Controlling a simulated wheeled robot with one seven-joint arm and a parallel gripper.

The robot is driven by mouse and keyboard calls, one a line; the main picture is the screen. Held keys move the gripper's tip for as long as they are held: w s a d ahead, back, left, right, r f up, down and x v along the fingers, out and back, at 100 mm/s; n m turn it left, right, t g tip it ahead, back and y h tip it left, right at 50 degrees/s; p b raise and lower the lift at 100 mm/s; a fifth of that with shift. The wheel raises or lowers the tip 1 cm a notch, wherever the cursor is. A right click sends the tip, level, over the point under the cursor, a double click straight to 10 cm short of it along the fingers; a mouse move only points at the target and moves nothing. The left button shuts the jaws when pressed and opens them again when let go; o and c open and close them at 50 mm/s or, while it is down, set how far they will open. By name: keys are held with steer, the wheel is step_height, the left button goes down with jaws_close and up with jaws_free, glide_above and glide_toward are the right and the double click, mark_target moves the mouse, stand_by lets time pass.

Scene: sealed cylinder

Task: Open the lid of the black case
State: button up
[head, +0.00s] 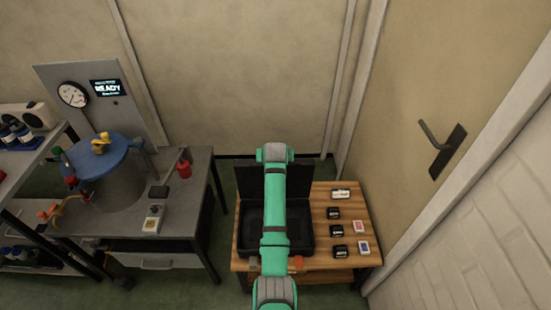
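The black case (250,232) sits on the wooden table, left of its middle. Its lid (300,181) appears raised at the back, and the dark inside of the case shows in front of it. My green and grey arm reaches up the picture across the middle of the case and hides part of the lid and the inside. My gripper itself cannot be made out, so whether it touches the lid does not show.
The wooden table (345,263) holds several small black boxes and cards right of the case. A small orange object (298,262) is near the case's front. A metal bench (188,205) with a blue-lidded cylinder (119,185) stands left. A door (425,100) is close right.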

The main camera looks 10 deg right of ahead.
steer(key=shift+w+a+r, duration=0.15)
steer(key=shift+w+r, duration=0.1)
steer(key=shift+r, duration=0.05)
steer(key=o, duration=1.4)
steer(key=shift+o, duration=0.5)
steer(key=shift+f, duration=0.15)
steer(key=shift+s, duration=0.1)
steer(key=v, duration=1)
steer(key=shift+s+r, duration=0.25)
steer(key=shift+s, duration=0.05)
steer(key=shift+c, duration=0.3)
